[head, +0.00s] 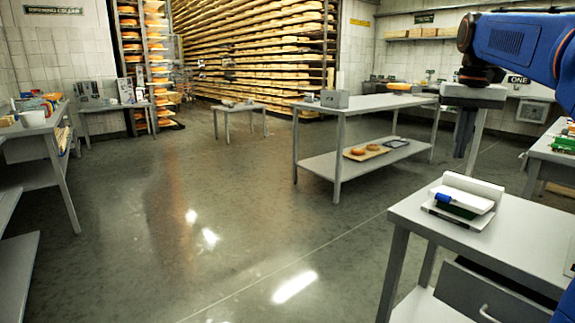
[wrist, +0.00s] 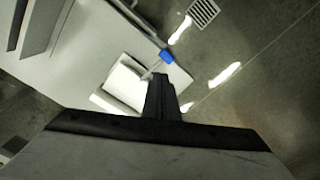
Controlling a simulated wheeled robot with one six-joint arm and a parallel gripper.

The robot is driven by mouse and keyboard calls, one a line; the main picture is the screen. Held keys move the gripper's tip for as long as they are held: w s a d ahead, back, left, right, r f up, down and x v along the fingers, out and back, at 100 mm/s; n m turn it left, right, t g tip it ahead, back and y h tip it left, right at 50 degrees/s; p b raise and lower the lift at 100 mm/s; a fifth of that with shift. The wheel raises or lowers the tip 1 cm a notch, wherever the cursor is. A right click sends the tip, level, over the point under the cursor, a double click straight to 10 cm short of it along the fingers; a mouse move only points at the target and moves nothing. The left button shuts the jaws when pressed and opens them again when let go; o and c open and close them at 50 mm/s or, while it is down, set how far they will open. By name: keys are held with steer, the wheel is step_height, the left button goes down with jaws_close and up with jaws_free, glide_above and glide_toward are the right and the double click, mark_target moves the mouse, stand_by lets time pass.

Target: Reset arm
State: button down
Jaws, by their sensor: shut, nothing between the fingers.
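My arm (head: 515,45) reaches in from the upper right of the head view, with its blue link raised. My gripper (head: 463,150) points straight down in the air, beside and above the near grey table (head: 500,243). Its fingers are shut and hold nothing. In the wrist view my gripper (wrist: 161,82) shows as a dark closed pair of fingers, with the table (wrist: 75,75) and floor below.
A white device (head: 465,192) with a blue part stands on the near table; it also shows in the wrist view (wrist: 125,80). A long grey table (head: 365,103) stands further back. Cheese shelves (head: 255,50) line the back wall. The floor (head: 190,230) at left centre is clear.

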steer(key=s+a+f+n+t, duration=0.1)
steer(key=s+a+f, duration=0.3)
steer(key=s+f, duration=0.5)
steer(key=s+a+f+n+t, duration=0.1)
steer(key=s+a+f, duration=0.3)
steer(key=s+f, duration=0.5)
steer(key=s+a+f+n+t, duration=0.1)
steer(key=s+a+f, duration=0.3)
steer(key=s+f, duration=0.5)
step_height(320, 180, down, 2)
steer(key=shift+a+n+t, duration=0.4)
steer(key=shift+t, duration=0.2)
